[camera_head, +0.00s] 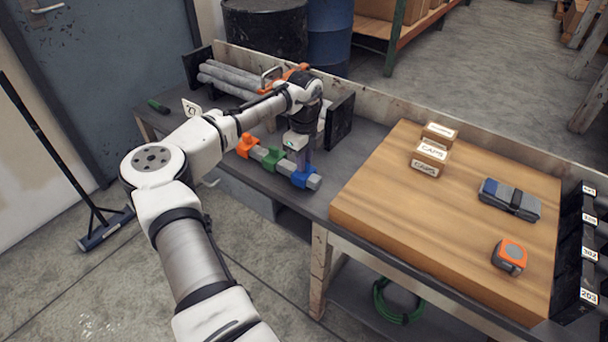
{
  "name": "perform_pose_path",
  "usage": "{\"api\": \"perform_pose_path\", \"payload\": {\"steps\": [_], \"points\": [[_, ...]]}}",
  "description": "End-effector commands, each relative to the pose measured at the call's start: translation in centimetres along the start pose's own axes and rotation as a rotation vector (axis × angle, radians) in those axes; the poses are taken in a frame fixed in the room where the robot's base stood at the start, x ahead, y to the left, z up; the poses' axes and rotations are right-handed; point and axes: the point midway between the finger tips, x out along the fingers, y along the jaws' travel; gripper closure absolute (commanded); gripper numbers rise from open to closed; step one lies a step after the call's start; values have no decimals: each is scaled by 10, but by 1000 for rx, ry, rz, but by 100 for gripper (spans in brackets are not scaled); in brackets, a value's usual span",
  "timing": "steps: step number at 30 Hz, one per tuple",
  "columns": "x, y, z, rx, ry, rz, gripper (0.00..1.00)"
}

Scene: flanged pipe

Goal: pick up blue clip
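A blue clip (303,178) sits around the near right end of a grey pipe (286,167) on the dark bench top. A green clip (272,158) and an orange clip (247,146) sit farther left along the same pipe. My gripper (301,164) points down, directly over the blue clip, with its fingertips at or just above the clip's top. The fingers are small and partly hidden, so I cannot tell whether they are open, shut or touching the clip.
Grey pipes (225,78) lie in a rack behind my arm. A raised wooden board (385,205) lies right of the pipe, bearing CAPS boxes (430,157), a grey-blue case (510,199) and an orange tape measure (510,256). The bench's front edge runs close to the clips.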

Motion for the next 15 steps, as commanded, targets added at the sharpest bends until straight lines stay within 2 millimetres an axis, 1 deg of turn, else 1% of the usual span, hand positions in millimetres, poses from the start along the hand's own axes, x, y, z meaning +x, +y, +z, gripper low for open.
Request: {"api": "perform_pose_path", "payload": {"steps": [1, 3, 4, 15], "points": [[0, 0, 0, 0, 0, 0, 90], [0, 0, 0, 0, 0, 0, 99], [0, 0, 0, 0, 0, 0, 100], [-1, 0, 0, 0, 0, 0, 100]]}}
